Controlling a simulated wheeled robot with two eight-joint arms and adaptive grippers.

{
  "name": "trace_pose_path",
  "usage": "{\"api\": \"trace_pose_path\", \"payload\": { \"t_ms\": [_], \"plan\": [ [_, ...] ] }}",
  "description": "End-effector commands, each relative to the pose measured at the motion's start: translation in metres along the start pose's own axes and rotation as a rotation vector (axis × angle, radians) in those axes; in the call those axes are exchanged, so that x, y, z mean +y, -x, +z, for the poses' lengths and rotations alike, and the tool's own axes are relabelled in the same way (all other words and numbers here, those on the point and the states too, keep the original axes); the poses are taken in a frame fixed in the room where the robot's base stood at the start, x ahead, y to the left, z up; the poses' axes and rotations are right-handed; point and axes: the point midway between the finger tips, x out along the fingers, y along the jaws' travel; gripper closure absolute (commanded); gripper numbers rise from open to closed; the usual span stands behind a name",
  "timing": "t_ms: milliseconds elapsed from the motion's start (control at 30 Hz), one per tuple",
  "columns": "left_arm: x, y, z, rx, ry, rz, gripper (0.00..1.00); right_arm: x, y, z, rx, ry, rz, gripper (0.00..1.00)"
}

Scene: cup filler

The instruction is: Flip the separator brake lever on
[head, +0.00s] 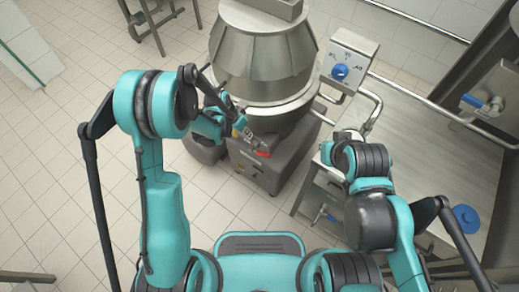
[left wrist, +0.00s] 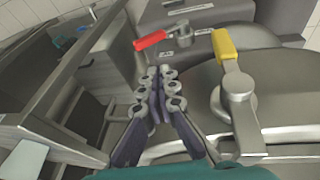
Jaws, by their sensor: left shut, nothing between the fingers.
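A lever with a red handle (left wrist: 150,40) shows ahead and slightly left of the fingers in the left wrist view. It also shows low on the separator's grey base (head: 263,153) in the head view. A second lever with a yellow handle (left wrist: 225,45) and metal hub stands to the right of the fingers. I cannot tell from labels which is the brake lever. My left gripper (left wrist: 160,88) is shut and empty, its tips between the two levers, below the red handle and apart from it. In the head view it is partly hidden beside the base. My right gripper is hidden behind its arm.
The large metal separator bowl (head: 262,60) rises behind the levers. A control box with a blue knob (head: 340,71) and pipes stand to its right. A steel table (head: 440,150) fills the right side. The tiled floor at left is mostly clear.

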Motion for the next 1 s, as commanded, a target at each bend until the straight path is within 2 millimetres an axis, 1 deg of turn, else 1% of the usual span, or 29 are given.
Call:
{"api": "trace_pose_path", "payload": {
  "t_ms": [167, 267, 367, 700, 800, 900, 1000],
  "plan": [
    [0.000, -0.002, 0.000, 0.000, 0.000, 0.000, 1.00, 0.000, -0.001, 0.001, 0.000, 0.000, 0.000, 1.00],
    [0.000, -0.009, 0.000, 0.000, 0.000, 0.000, 1.00, 0.000, -0.004, 0.003, 0.000, 0.000, 0.000, 1.00],
    [0.000, -0.025, 0.001, 0.000, 0.001, 0.000, 1.00, 0.000, -0.009, 0.006, 0.000, 0.000, 0.000, 1.00],
    [-0.001, -0.098, 0.001, 0.000, 0.000, 0.000, 1.00, 0.000, -0.033, 0.024, 0.000, 0.000, 0.000, 1.00],
    [0.003, -0.115, 0.004, 0.001, -0.001, 0.000, 1.00, 0.000, -0.039, 0.028, 0.000, 0.000, 0.000, 1.00],
    [0.008, -0.126, 0.007, 0.001, 0.000, 0.000, 1.00, 0.000, -0.044, 0.031, 0.000, 0.000, 0.000, 1.00],
    [0.011, -0.133, 0.009, 0.001, 0.000, 0.000, 1.00, 0.000, -0.046, 0.033, 0.000, 0.000, 0.000, 1.00]
  ]
}}
